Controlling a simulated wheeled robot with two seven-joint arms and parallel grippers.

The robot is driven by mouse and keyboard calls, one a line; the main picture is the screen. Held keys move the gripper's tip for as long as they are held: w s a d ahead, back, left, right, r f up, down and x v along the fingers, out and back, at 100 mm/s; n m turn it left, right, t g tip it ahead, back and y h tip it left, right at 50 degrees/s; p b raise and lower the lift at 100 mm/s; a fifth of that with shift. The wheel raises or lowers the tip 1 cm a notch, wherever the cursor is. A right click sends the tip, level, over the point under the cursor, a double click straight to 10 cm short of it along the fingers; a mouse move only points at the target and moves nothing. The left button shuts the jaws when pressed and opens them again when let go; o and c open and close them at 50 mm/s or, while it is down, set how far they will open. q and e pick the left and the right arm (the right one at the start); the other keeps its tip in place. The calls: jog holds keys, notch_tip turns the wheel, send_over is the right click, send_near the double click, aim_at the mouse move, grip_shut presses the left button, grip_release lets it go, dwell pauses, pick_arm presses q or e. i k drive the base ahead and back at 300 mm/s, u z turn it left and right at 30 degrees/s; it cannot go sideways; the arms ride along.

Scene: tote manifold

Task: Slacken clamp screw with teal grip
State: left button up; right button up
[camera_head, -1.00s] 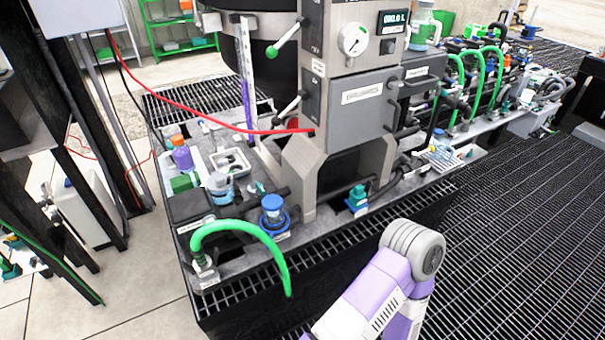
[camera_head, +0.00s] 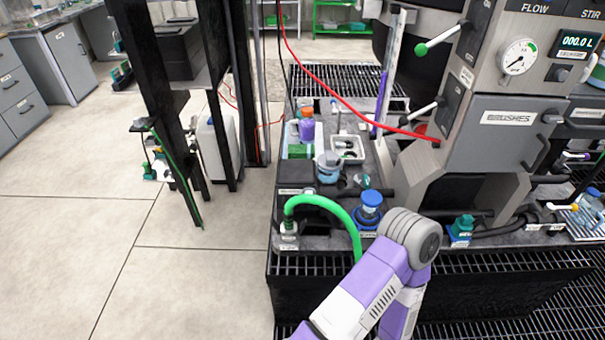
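Neither of my grippers shows. A purple and white link of one of my arms, with a grey joint, rises from the bottom edge in front of the bench. I cannot tell for sure which part is the clamp screw. A teal-topped fitting (camera_head: 461,229) stands on the bench right of my arm. A small teal piece (camera_head: 362,180) lies behind the blue-capped jar (camera_head: 371,207). Teal parts (camera_head: 150,172) also show on a dark stand at the left. All are too small to tell a screw or its tightness.
A green hose (camera_head: 325,203) arches over the bench's front left corner. A red hose (camera_head: 340,97) hangs across to the grey machine (camera_head: 492,135). A white tray (camera_head: 347,148) and a purple bottle (camera_head: 307,125) stand behind. The tiled floor (camera_head: 70,250) at left is open.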

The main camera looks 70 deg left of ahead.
aim_at(365, 184)
jog(key=u, duration=2.1)
